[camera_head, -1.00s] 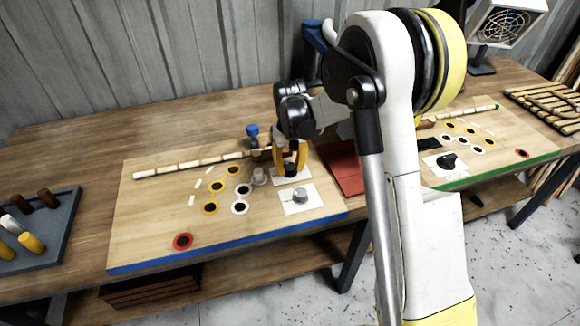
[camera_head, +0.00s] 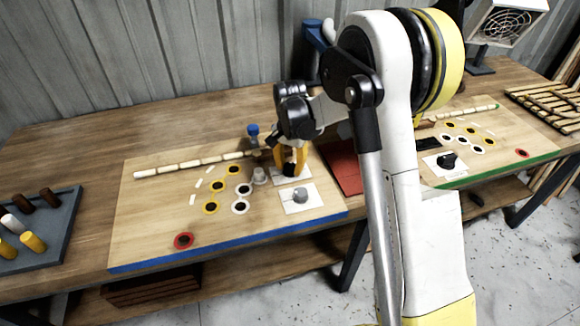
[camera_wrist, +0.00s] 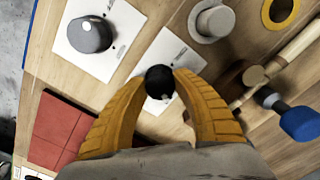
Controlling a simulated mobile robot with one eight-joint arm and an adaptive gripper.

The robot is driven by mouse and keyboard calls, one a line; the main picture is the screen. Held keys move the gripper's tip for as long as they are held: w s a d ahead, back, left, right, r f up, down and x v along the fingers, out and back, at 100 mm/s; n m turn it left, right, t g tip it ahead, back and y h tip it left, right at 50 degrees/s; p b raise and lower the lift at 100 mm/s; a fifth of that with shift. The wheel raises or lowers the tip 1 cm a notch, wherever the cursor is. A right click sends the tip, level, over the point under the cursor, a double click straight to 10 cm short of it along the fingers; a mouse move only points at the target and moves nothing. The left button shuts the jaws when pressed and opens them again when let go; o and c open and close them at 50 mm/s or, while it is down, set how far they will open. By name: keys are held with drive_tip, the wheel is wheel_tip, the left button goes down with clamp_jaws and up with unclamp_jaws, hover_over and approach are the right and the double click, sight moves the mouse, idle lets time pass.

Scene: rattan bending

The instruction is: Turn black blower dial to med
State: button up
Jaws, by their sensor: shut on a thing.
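The black dial (camera_wrist: 159,82) sits on a white plate (camera_wrist: 170,48) on the left work board, between the fingertips of my gripper (camera_wrist: 160,84) in the wrist view. My gripper is shut on it with both yellow fingers. In the head view my gripper (camera_head: 290,168) is over the same plate and its fingers partly hide the dial. The dial's pointer and any setting words cannot be made out. A grey dial (camera_wrist: 90,35) stands on its own white plate beside it; it also shows in the head view (camera_head: 300,195).
A red block (camera_head: 340,168) lies to the right. Another black dial (camera_head: 447,160) is on the right board. A blower (camera_head: 505,22) stands behind.

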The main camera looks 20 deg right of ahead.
sight(290, 166)
drive_tip(key=shift+m, duration=0.3)
drive_tip(key=o, duration=1.2)
wheel_tip(290, 166, up, 12)
drive_tip(key=shift+r, duration=0.1)
